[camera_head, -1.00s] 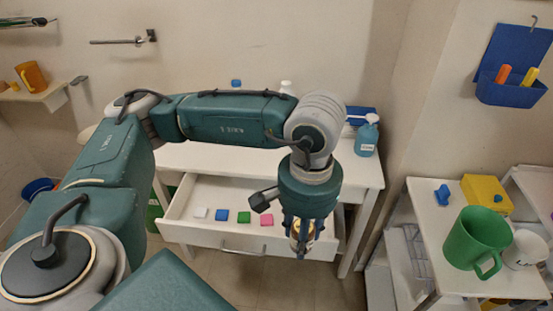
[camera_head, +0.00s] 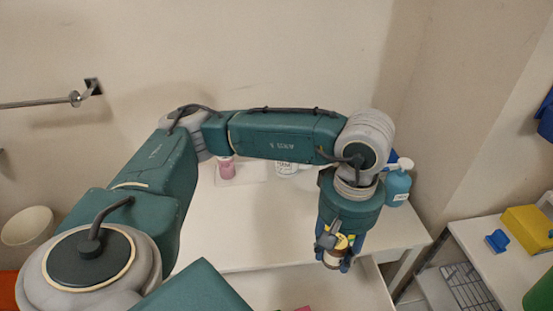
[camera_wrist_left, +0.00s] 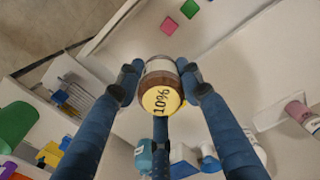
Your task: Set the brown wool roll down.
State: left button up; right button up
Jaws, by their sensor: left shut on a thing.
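My left gripper (camera_head: 336,262) is shut on a small brown cylinder (camera_head: 334,257) with a pale band and a yellow end. In the left wrist view the cylinder (camera_wrist_left: 161,82) sits between the blue fingers, and its yellow end reads "10%". It looks more like a small jar than a wool roll. The gripper points down near the front edge of the white table (camera_head: 270,225), above or beside its open drawer (camera_head: 345,288). I cannot tell the height of the cylinder above the drawer. My right gripper is not in view.
A teal pump bottle (camera_head: 397,187) stands at the table's back right. A pink cup (camera_head: 227,169) and a white cup (camera_head: 286,168) stand at the back. Pink (camera_wrist_left: 170,26) and green (camera_wrist_left: 190,9) squares lie in the drawer. A yellow box (camera_head: 528,229) sits on a shelf at right.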

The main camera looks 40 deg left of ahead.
pick_arm(q)
notch_tip(320, 180, down, 4)
jog(key=w+d+n+b, duration=0.3)
jog(key=n, duration=1)
jog(key=n+b, duration=0.4)
jog(key=n, duration=2.5)
send_over(345, 308)
jog(key=s, duration=0.2)
notch_tip(345, 308, down, 8)
jog(key=f, duration=1.6)
jog(key=shift+w+d+b, duration=0.15)
jog(key=shift+w+b, duration=0.05)
jog(key=shift+b, duration=0.2)
notch_tip(345, 308, down, 4)
jog(key=shift+f, duration=0.1)
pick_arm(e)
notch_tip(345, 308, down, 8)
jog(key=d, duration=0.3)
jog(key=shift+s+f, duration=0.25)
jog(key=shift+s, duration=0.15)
